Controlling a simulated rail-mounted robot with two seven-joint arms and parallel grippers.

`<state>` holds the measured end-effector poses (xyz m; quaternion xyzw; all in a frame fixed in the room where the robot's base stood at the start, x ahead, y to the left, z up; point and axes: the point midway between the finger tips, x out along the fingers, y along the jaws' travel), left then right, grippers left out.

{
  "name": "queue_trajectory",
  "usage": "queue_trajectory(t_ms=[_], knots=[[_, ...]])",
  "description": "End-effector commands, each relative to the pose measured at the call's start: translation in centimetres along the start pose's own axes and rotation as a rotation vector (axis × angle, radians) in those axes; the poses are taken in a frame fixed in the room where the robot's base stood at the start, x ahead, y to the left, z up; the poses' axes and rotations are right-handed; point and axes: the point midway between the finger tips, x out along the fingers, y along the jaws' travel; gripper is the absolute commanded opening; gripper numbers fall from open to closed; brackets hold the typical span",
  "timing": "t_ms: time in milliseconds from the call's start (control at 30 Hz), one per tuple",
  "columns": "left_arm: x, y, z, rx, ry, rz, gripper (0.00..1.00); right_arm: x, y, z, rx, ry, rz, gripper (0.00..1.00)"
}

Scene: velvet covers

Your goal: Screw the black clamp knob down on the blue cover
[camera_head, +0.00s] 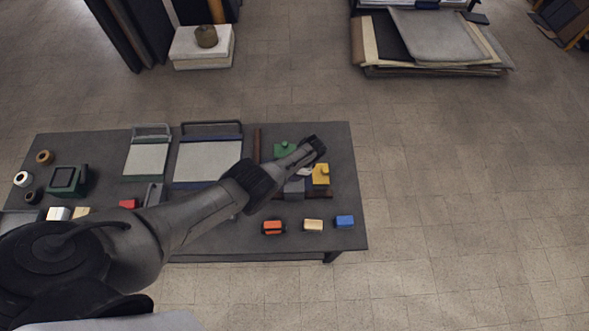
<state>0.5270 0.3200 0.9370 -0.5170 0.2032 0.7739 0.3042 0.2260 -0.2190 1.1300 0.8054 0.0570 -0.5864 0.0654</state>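My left arm reaches in from the left across the table, and its gripper (310,150) is over the fixture at the table's right side. The fingers are too small and dark to show whether they are open or shut. Near it are a green piece (284,148), a yellow piece (321,174) with a small knob on top and a grey block (293,187). A small blue piece (345,221) lies near the table's front right corner; I cannot tell whether it is the blue cover. I cannot make out the black clamp knob. My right gripper is not in view.
An orange piece (272,227) and a tan piece (313,225) lie in the front row on the dark table (345,190). Two framed panels, one of them the large panel (208,160), lie behind my arm. Rolls and a green device (68,180) stand at the left.

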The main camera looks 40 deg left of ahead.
Motion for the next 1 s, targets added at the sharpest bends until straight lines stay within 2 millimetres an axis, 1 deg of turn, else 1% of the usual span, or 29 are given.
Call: queue_trajectory(t_ms=[567, 600, 800, 833, 1000], knots=[[-0.04, 0.02, -0.03, 0.025, 0.0, -0.01, 0.27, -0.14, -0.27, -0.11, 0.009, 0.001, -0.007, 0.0], [-0.04, 0.02, -0.03, 0.025, 0.0, -0.01, 0.53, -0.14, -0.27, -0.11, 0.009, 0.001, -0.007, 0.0], [-0.02, 0.02, -0.02, 0.025, 0.0, -0.01, 0.73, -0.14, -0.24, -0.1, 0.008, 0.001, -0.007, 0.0], [-0.02, 0.01, -0.02, 0.025, 0.0, -0.01, 0.75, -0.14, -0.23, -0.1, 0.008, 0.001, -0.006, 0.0], [-0.01, 0.01, -0.01, 0.024, 0.0, -0.01, 0.75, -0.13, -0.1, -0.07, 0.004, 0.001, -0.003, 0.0]])
